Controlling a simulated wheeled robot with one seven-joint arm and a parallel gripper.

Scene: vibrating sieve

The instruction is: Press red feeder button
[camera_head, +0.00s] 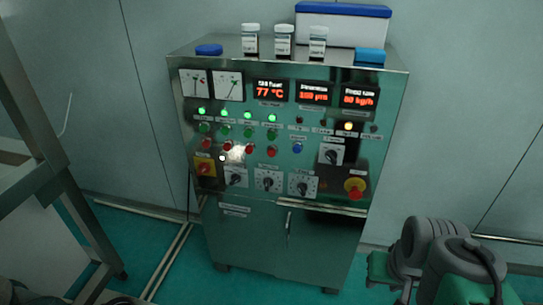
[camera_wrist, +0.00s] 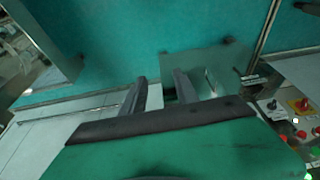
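The control cabinet (camera_head: 282,238) stands against the wall in the head view. Its panel has a row of red buttons, including a left one (camera_head: 206,144) and a right one (camera_head: 271,151), below a row of green buttons (camera_head: 226,129). The small labels are unreadable, so I cannot tell which red button is the feeder's. In the wrist view, part of the panel shows at the right edge, with a red button (camera_wrist: 301,134). My gripper (camera_wrist: 161,79) is open and empty, its two grey fingers apart, away from the panel. The gripper's fingers are not visible in the head view.
Jars (camera_head: 284,42) and a blue-lidded box (camera_head: 342,25) stand on top. A metal frame (camera_head: 40,165) is at the left. The floor before the cabinet looks clear.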

